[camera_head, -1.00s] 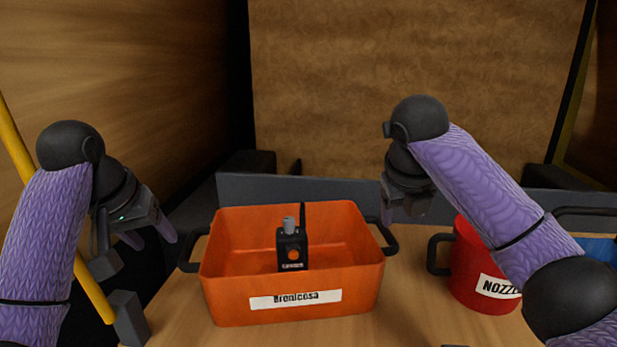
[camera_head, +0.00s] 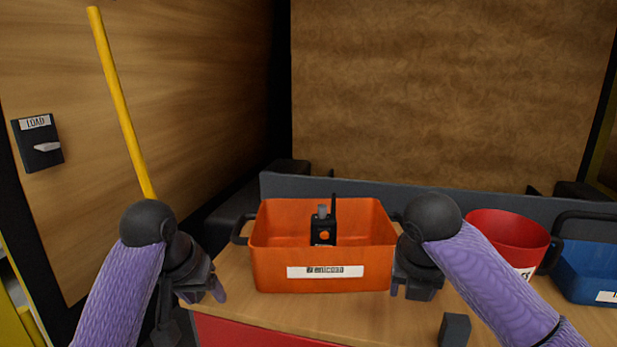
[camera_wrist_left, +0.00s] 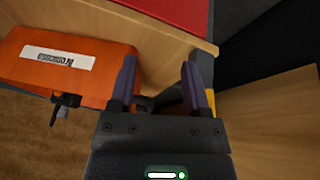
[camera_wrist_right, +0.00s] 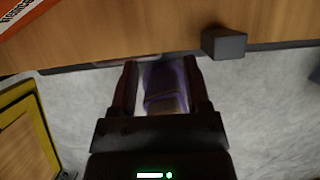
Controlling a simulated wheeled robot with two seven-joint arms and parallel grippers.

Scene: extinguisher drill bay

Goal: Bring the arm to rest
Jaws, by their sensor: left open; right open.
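My left gripper (camera_head: 208,290) is open and empty, in front of the left end of the orange bin (camera_head: 273,272) and apart from it. Its two spread purple fingers show in the left wrist view (camera_wrist_left: 158,82). My right gripper (camera_head: 415,290) is open, by the bin's right end, and its wrist hides the bin's right handle. In the right wrist view (camera_wrist_right: 163,85) a blurred purple shape lies beyond the spread fingers; I cannot tell what it is. A black radio (camera_head: 323,230) with an antenna stands upright inside the bin.
A red bucket (camera_head: 505,240) and a blue bin (camera_head: 590,270) stand on the table (camera_head: 290,310) at right. A small grey block (camera_head: 455,329) sits at its front edge. A yellow pole (camera_head: 122,105) and a box labelled LOAD (camera_head: 38,150) are at left.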

